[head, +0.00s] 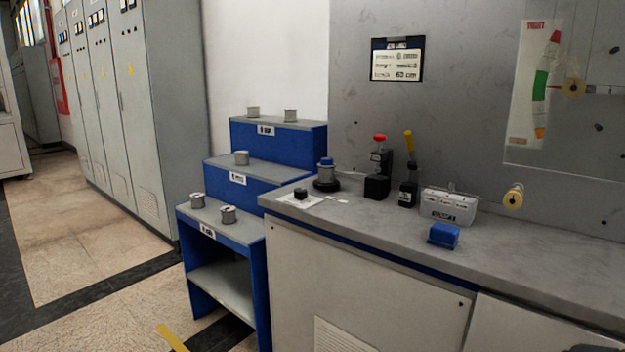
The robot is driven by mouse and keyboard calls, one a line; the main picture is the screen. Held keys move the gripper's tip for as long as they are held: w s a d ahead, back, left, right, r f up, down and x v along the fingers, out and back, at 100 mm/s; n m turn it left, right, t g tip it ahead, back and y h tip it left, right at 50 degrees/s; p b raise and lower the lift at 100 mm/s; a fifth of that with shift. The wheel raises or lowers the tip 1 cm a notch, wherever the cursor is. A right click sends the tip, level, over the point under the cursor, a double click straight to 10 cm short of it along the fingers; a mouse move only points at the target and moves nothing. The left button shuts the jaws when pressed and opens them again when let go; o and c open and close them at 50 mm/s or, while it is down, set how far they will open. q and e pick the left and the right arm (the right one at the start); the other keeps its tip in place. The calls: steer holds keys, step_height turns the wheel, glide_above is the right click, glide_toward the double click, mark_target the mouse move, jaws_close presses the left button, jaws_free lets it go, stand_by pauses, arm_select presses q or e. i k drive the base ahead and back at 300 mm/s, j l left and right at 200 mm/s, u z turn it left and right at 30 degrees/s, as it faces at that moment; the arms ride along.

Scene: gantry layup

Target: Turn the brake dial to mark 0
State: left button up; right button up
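A small black knob (301,193) sits on a white plate (289,201) on the grey counter, near its left end. It looks like the brake dial. The marks on the plate are too small to read, so I cannot tell which mark the knob points at. Neither of my grippers can be made out in the head view. A grey rounded shape at the bottom right corner may be part of my arm.
On the counter (400,240) stand a blue-topped spool (326,175), a red-knobbed lever (378,170), a yellow-handled lever (408,175), a labelled grey box (447,206) and a blue block (443,235). Blue stepped shelves (282,140) with several spools adjoin the left. A gauge (540,85) is behind.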

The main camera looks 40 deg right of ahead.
mark_target(299, 193)
steer(key=i+j+z, duration=0.1)
steer(key=i+z, duration=0.15)
steer(key=z, duration=0.15)
steer(key=i+j+z, duration=0.15)
steer(key=z, duration=0.3)
steer(key=i+j+z, duration=0.2)
steer(key=z, duration=0.2)
steer(key=i+j+z, duration=0.15)
steer(key=j+z, duration=0.15)
steer(key=z, duration=0.15)
steer(key=i+j+z, duration=0.1)
steer(key=j+z, duration=0.55)
steer(key=z, duration=0.15)
steer(key=i+j, duration=0.05)
